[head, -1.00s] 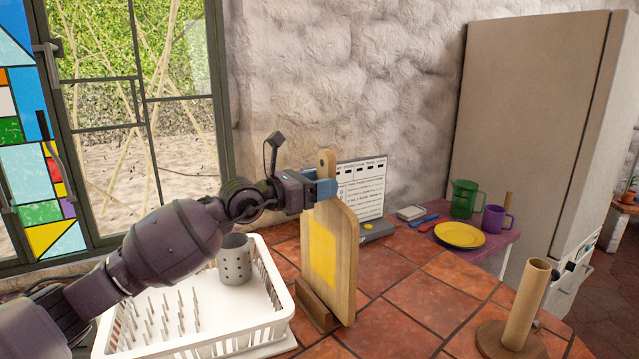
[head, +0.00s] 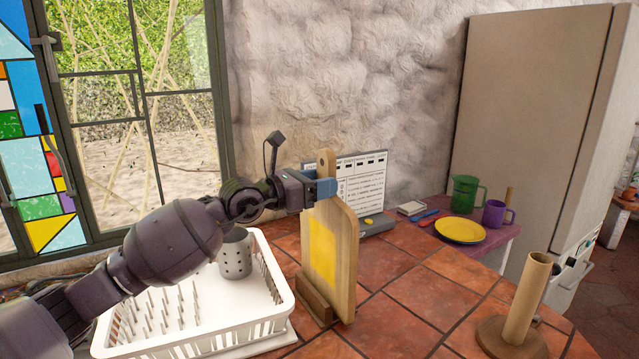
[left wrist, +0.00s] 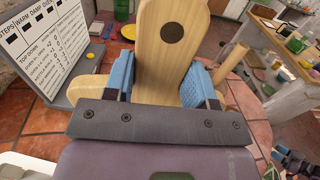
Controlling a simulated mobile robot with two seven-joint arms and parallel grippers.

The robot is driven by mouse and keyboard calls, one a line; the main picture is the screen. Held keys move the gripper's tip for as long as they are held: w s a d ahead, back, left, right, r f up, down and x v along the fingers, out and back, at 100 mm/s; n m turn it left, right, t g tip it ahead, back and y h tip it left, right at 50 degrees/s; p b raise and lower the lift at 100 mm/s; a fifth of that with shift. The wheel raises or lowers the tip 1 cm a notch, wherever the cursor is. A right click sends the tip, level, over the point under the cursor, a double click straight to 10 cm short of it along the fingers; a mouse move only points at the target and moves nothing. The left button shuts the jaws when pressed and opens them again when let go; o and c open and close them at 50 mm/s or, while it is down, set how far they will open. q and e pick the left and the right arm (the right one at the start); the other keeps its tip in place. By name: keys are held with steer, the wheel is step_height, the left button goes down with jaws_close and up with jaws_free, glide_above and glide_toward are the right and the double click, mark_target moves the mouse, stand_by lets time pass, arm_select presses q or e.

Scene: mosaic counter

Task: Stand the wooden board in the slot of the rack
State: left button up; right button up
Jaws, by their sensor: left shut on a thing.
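The wooden board (head: 343,255) stands upright on the tiled counter, with a yellow patch on its face and a round hole in its handle. My left gripper (head: 322,188) is shut on the board's handle near the top. In the left wrist view the handle (left wrist: 172,70) lies between the blue fingers. The low wooden rack (head: 314,300) is at the board's foot, beside the dish basket. The board's lower edge is beside or in the rack; the slot is hidden, so I cannot tell which. My right gripper does not show.
A white dish basket (head: 262,327) with a grey cutlery cup (head: 235,257) is left of the rack. A calendar-like stand (head: 362,187) is behind the board. A paper towel holder (head: 527,303) stands at the right. A yellow plate (head: 460,231) lies farther back. Tiles right of the board are clear.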

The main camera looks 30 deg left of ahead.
arm_select(q)
steer(key=shift+f, duration=0.15)
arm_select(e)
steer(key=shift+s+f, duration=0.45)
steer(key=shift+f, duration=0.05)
arm_select(q)
steer(key=shift+f+b, duration=0.35)
steer(key=shift+f, duration=0.2)
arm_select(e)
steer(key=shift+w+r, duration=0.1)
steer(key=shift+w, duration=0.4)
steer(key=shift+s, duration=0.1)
arm_select(q)
steer(key=o, duration=1.1)
steer(key=shift+o, duration=1.3)
steer(key=b+v, duration=0.1)
steer(key=v, duration=0.9)
steer(key=shift+s+a, duration=0.2)
steer(key=shift+s, duration=0.15)
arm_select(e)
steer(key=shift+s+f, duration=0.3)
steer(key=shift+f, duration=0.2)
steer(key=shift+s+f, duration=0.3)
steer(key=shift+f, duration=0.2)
arm_select(q)
steer(key=shift+f, duration=0.1)
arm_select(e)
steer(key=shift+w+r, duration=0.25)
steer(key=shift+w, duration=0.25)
